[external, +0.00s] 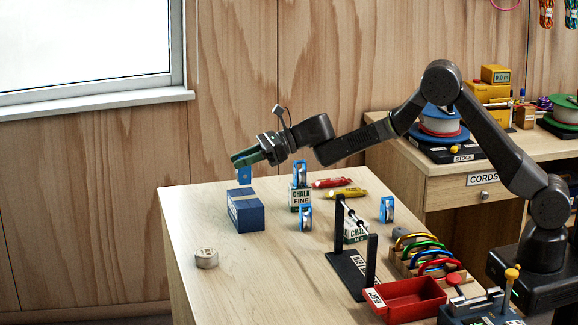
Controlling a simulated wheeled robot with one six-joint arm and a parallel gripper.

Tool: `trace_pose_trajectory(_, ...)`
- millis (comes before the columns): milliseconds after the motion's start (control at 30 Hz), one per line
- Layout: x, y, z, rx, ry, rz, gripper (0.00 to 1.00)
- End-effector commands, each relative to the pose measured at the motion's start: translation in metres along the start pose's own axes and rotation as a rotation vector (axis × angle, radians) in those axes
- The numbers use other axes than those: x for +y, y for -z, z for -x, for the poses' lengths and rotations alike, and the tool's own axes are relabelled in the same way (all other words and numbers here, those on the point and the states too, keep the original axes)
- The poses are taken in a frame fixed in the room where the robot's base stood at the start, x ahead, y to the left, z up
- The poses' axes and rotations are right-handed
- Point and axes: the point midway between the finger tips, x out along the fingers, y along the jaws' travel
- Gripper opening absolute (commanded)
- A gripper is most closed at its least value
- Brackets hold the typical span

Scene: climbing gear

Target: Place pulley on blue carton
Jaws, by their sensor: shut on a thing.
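My gripper (243,160) is shut on a blue pulley (244,175), which hangs below the fingers. The blue carton (248,217) stands on the table directly below it in the external view. The held pulley's lower edge is close to the back of the carton's top; I cannot tell whether they touch. The fingers hide the pulley's upper part. Other blue pulleys stand on a CHALK FINE box (300,196), on the table in front of that box (305,218), and farther right (387,210).
A round tin (206,258) sits at the left front. Red (331,182) and yellow (347,193) tubes lie behind. A black stand (349,272), a carabiner rack (428,258) and a red tray (410,299) fill the right side. The table is clear around the carton's left.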

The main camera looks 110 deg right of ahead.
Motion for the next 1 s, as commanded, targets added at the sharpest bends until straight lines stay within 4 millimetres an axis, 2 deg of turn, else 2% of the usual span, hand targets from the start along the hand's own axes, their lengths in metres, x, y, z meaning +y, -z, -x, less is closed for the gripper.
trace_pose_trajectory(200, 0.000, 0.028, -0.009, 0.002, -0.001, -0.003, 0.04)
trace_pose_trajectory(300, 0.000, 0.035, -0.011, 0.000, 0.000, -0.001, 0.04)
trace_pose_trajectory(733, 0.000, 0.041, -0.013, -0.001, 0.001, 0.001, 0.04)
trace_pose_trajectory(767, 0.000, 0.040, -0.012, -0.001, 0.001, 0.000, 0.34)
trace_pose_trajectory(833, 0.000, 0.039, -0.012, -0.001, 0.001, 0.000, 0.47)
trace_pose_trajectory(1000, 0.000, 0.039, -0.012, -0.001, 0.000, 0.000, 0.50)
